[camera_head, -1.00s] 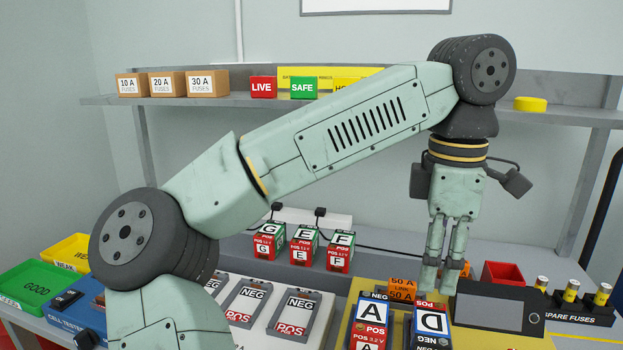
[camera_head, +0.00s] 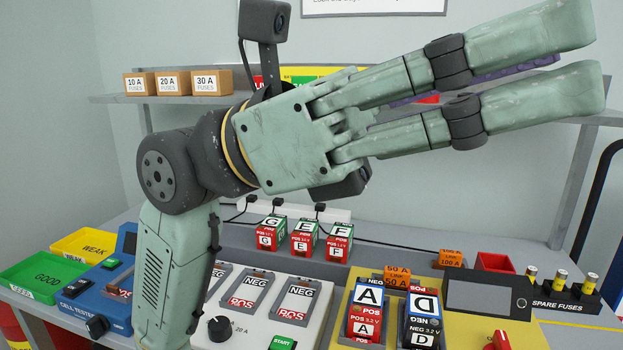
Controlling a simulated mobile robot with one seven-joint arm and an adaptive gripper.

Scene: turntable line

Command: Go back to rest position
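My gripper (camera_head: 535,75) is raised high in front of the shelf, close to the camera, with its fingers pointing right. Its two fingers are spread apart with a gap between them, and nothing is held there. My arm folds up from the bottom left of the view. The gripper is well above the bench and apart from everything on it. It hides part of the shelf behind.
Cells A (camera_head: 366,312) and D (camera_head: 423,318) stand in a yellow fixture (camera_head: 391,336). Cells G, E and F (camera_head: 340,243) stand at the back. A grey charger (camera_head: 255,325), blue tester (camera_head: 100,290), green bin (camera_head: 42,277) and yellow bin (camera_head: 85,246) are left. Spare fuses (camera_head: 561,284) are right.

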